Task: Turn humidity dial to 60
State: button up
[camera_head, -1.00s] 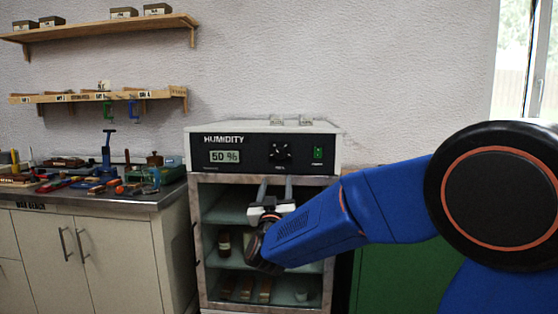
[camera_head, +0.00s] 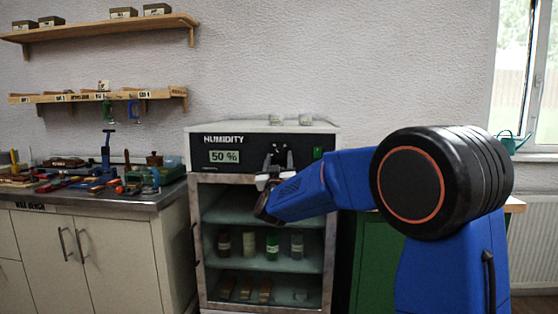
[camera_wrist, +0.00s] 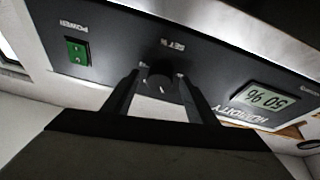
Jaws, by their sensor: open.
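The humidity cabinet's black panel (camera_head: 250,157) carries a display (camera_head: 224,157) reading 50 %. The black humidity dial (camera_wrist: 160,76) shows in the wrist view, upside down, just beyond and between my fingertips. In the head view the dial is mostly hidden behind my gripper (camera_head: 278,157). In the wrist view my gripper (camera_wrist: 158,84) is open, with one finger on each side of the dial. I cannot tell whether the fingers touch it.
A green power switch (camera_head: 318,153) sits right of the dial. Below the panel, a glass-fronted compartment (camera_head: 232,205) holds jars and wooden pieces. A workbench (camera_head: 150,197) with many tools stands at left. A green cabinet (camera_head: 370,262) is at right.

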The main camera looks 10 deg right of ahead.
jog(key=shift+w, duration=0.1)
jog(key=c, duration=1.1)
jog(key=shift+o, duration=0.2)
jog(key=shift+a+m+h, duration=0.1)
jog(key=shift+m+h, duration=0.2)
jog(key=shift+m, duration=0.3)
jog(key=m+g+h, duration=0.1)
jog(key=m, duration=0.1)
jog(key=m+h, duration=0.1)
jog(key=m, duration=0.2)
jog(key=m+g+h, duration=0.1)
jog(key=m, duration=0.2)
jog(key=shift+w+a+r+g+h, duration=0.1)
jog(key=shift+a+r+g+h, duration=0.05)
jog(key=shift+a+g+h, duration=0.15)
jog(key=m, duration=0.2)
jog(key=m+g+h, duration=0.1)
jog(key=m, duration=0.1)
jog(key=shift+a+r+m+g, duration=0.1)
jog(key=shift+a+m+g, duration=0.05)
jog(key=shift+m+g, duration=0.2)
jog(key=shift+r+m+g+h, duration=0.15)
jog(key=shift+m+g, duration=0.3)
jog(key=shift+m, duration=0.65)
jog(key=shift+m+g+h, duration=0.15)
jog(key=shift+m+g, duration=0.25)
jog(key=shift+m, duration=0.65)
